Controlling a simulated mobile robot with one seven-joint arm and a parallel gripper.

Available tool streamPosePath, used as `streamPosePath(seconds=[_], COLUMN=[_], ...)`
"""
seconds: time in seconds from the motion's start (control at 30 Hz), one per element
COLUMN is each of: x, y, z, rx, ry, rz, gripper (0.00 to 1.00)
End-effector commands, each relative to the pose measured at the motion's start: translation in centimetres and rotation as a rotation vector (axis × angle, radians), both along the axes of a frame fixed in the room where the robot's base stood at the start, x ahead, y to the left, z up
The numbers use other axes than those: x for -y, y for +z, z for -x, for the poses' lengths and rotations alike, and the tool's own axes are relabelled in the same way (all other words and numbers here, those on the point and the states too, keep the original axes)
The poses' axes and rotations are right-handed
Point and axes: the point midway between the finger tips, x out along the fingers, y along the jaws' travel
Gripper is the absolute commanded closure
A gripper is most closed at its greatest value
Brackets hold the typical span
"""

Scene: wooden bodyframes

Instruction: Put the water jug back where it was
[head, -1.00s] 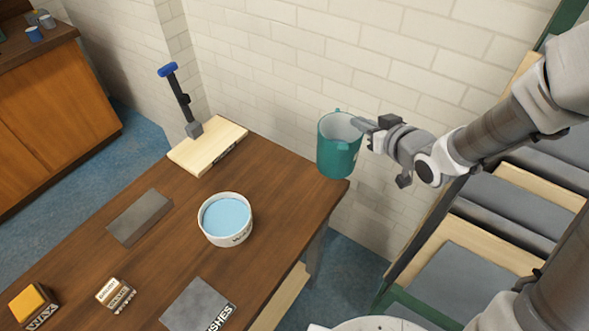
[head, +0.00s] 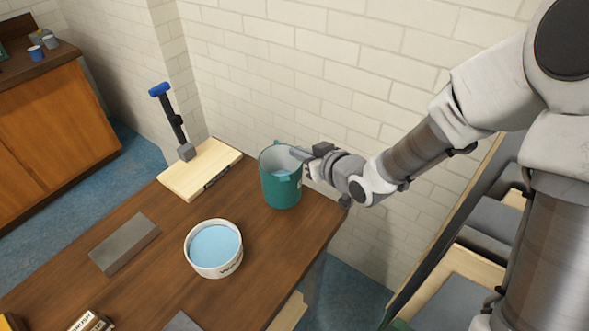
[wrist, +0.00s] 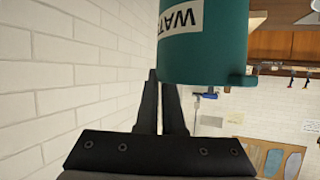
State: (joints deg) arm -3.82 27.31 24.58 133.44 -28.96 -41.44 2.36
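The water jug (head: 281,181) is a teal green cylinder, upright, with an open top. In the head view it is at the far right end of the wooden table (head: 150,275); I cannot tell whether its base touches the tabletop. In the wrist view the jug (wrist: 205,52) shows a white label with part of the word "WATER". My gripper (head: 304,160) reaches it from the right, at its rim side. In the wrist view the fingers (wrist: 165,78) are close together beside the jug. The grasped part is hidden, but the jug has travelled with my gripper.
A white bowl of water (head: 214,249) stands to the jug's lower left. A pale wooden board (head: 201,170) with a blue-topped tool (head: 171,119) is to its left. A grey slab (head: 124,243) lies further left. The brick wall (head: 330,70) is close behind.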

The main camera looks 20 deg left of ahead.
Motion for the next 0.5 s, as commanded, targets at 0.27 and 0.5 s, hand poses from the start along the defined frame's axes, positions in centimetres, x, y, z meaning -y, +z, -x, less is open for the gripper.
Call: streamPosePath(seconds=[0.27, 0.5], x=[-1.4, -1.4], y=[-1.4, -4.3], z=[0.0, 0.0], rx=[0.0, -0.001], ry=[-0.001, -0.002], rz=[0.0, -0.001], gripper=[1.0, 1.0])
